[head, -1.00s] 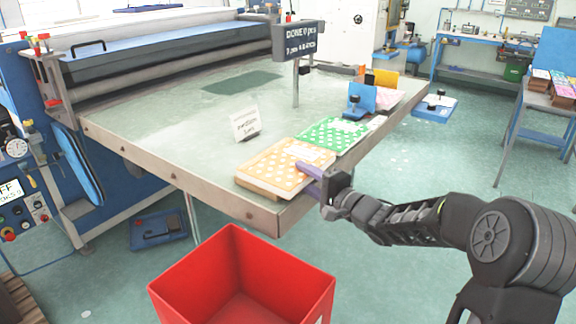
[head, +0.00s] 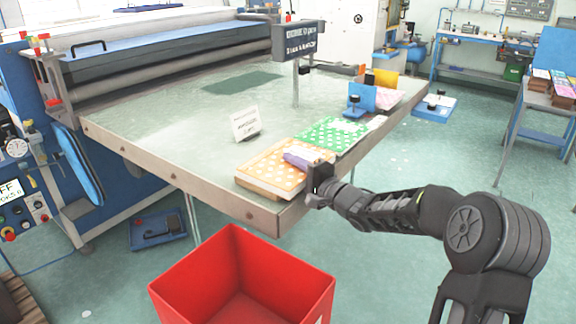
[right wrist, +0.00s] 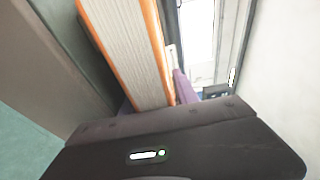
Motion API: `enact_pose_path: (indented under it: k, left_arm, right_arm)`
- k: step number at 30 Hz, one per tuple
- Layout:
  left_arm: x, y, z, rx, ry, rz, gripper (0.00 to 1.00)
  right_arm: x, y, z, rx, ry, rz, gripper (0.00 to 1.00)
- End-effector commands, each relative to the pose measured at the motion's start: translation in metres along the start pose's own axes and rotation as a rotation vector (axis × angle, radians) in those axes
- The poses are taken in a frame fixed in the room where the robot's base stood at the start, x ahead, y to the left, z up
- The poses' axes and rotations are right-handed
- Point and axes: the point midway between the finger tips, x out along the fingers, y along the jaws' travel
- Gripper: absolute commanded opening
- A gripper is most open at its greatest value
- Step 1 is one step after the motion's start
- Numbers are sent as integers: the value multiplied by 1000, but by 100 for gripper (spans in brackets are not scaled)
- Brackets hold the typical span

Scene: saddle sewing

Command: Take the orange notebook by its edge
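The orange notebook (head: 272,168) with pale dots is thick and lies flat at the table's front right corner. My right gripper (head: 301,159) is at its right edge, with one purple finger lying over its top cover in the head view. In the right wrist view, the notebook's (right wrist: 128,45) pale page block and orange covers reach in between the two purple fingers of my right gripper (right wrist: 155,100). The fingers straddle the edge and look open; firm contact does not show. My left gripper is out of view.
A green dotted notebook (head: 332,134) lies just behind the orange one, with a pink one (head: 386,98) and blue bookend (head: 361,97) farther back. A small white sign (head: 246,123) stands to the left. A red bin (head: 240,285) stands below the table's front edge.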

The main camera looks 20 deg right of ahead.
Motion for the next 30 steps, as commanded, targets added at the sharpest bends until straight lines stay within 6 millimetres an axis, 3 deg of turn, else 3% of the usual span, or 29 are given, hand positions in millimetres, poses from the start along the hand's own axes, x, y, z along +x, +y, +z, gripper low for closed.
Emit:
enact_pose_path:
  k: [8,21,30]
  left_arm:
    - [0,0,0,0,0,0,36]
    - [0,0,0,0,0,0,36]
    - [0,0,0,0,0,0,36]
  right_arm:
    - [0,0,0,0,0,0,36]
    - [0,0,0,0,0,0,0]
    - [0,0,0,0,0,0,0]
